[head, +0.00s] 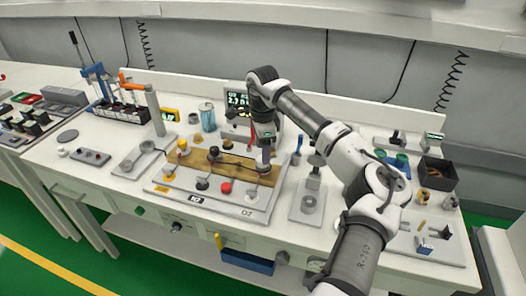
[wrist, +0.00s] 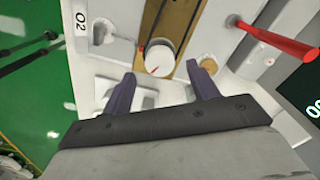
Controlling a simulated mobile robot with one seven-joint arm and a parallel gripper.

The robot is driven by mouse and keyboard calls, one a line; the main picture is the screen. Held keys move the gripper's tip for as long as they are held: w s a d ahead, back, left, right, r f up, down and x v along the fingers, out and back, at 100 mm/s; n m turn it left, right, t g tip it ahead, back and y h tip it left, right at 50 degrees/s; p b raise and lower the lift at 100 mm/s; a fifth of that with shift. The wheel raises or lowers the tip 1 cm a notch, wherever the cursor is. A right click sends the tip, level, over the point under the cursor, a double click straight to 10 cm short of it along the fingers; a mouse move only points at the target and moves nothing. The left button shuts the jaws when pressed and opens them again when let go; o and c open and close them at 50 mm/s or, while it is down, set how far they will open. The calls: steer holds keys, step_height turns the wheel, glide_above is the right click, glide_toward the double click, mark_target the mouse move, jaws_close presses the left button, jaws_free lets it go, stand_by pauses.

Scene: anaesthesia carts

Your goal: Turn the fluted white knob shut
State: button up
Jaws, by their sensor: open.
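A round white knob (wrist: 160,58) with a thin red mark on its top sits at the end of a brown strip in the wrist view. Fluting on its side cannot be made out. My gripper (wrist: 162,70) is open, its two dark fingers apart, with the knob just beyond and between the tips; contact does not show. In the head view my gripper (head: 263,164) points down over the right end of the brown strip (head: 222,171) on the panel, and it hides the knob there.
The grey panel (head: 178,190) also carries yellow, black and red knobs (head: 226,187) and a pale knob (head: 252,192) near the O2 label. A display (head: 237,99) stands behind. A grey stand (head: 311,185) is close on the right. A tube rack (head: 122,108) is far left.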

steer(key=shift+f+p, duration=0.3)
steer(key=shift+f, duration=1.3)
steer(key=c, duration=1)
